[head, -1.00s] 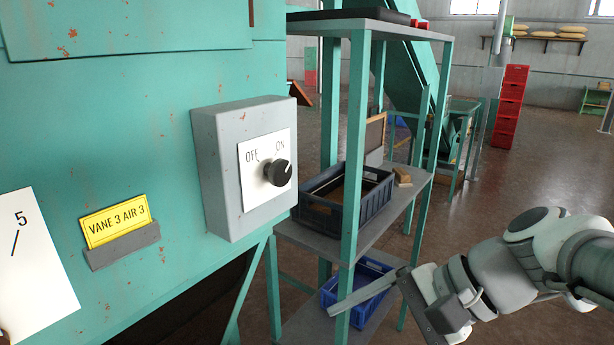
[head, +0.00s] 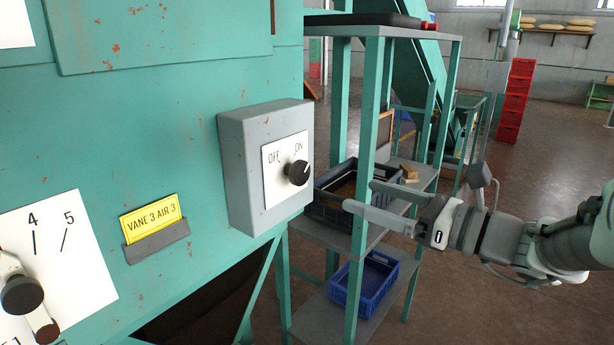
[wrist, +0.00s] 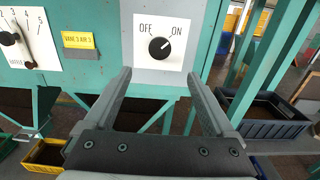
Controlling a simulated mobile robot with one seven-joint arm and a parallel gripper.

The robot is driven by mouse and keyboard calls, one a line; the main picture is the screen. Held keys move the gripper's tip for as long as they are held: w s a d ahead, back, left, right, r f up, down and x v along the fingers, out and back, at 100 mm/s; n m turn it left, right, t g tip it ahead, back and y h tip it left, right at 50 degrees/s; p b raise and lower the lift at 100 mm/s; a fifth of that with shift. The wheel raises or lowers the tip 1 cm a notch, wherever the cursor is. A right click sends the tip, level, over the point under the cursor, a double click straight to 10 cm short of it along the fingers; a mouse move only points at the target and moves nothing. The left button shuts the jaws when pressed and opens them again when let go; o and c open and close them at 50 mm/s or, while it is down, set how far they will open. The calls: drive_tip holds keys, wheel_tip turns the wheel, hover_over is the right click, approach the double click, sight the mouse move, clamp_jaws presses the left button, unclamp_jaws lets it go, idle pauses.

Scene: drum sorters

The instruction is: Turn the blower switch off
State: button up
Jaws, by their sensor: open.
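The blower switch is a black rotary knob (head: 297,172) on a white plate marked OFF and ON, fixed to a grey box (head: 240,185) on the green machine. Its white pointer line is turned toward ON. In the wrist view the knob (wrist: 159,48) lies ahead, between and beyond the fingertips. My gripper (head: 358,196) is open and empty, to the right of the box and apart from the knob, with its fingers pointing left toward the box in the head view.
A green shelf frame (head: 368,130) stands right of the box, with a dark crate (head: 325,210) on its middle shelf and a blue crate (head: 375,285) below. A yellow card (head: 150,222) and a numbered dial plate (head: 75,265) are at left. Open floor lies at right.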

sight(303, 176)
drive_tip(key=x, duration=1.2)
drive_tip(key=shift+w+p, duration=0.1)
drive_tip(key=shift+p, duration=0.2)
drive_tip(key=c, duration=1.4)
drive_tip(key=shift+o, duration=0.2)
